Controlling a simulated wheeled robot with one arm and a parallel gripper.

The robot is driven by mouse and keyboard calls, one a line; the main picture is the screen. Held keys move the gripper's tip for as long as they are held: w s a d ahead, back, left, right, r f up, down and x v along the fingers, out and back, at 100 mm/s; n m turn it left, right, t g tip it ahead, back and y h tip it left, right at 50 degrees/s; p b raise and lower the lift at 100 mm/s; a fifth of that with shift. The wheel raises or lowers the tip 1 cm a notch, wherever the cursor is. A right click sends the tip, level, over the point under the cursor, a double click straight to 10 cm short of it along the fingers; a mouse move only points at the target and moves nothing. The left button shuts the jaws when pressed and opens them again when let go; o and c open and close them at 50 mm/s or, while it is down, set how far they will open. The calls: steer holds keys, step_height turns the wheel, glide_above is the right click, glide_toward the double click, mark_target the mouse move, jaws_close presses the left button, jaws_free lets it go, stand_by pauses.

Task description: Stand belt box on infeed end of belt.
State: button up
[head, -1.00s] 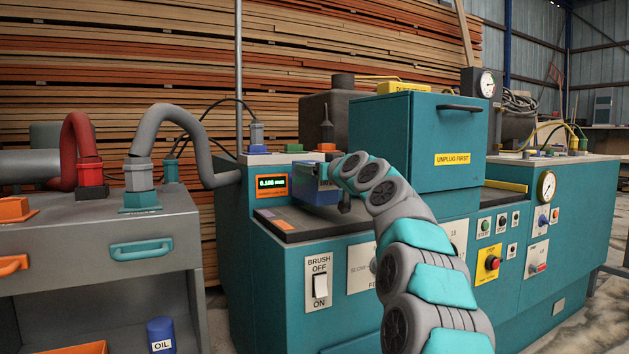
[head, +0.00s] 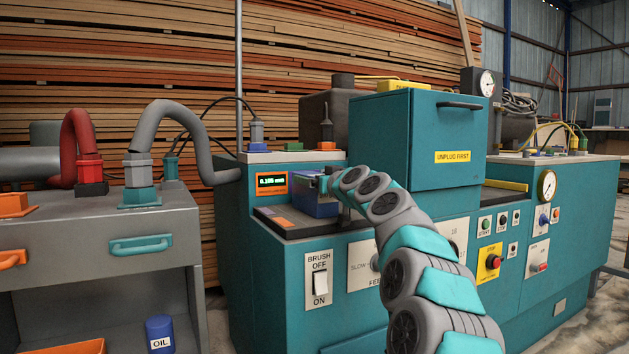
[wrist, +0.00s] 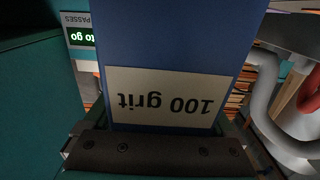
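The belt box (head: 317,207) is blue, with a pale "100 grit" label that reads upside down in the wrist view (wrist: 165,98). It is upright over the infeed end of the dark belt (head: 312,229) on the teal machine. My arm hides the belt to the right of the box.
A green-lit display (head: 272,181) stands behind the belt's left end. The teal hood (head: 420,140) rises at the right of the box. A brush switch (head: 320,284) is on the front panel. A grey cabinet (head: 110,240) with hoses stands at left.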

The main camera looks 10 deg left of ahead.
steer(key=shift+o, duration=0.6)
steer(key=shift+r, duration=0.2)
steer(key=shift+s+d+f, duration=0.1)
steer(key=shift+s+d, duration=0.05)
steer(key=shift+s, duration=0.05)
steer(key=shift+b+v, duration=0.7)
steer(key=shift+v, duration=5.05)
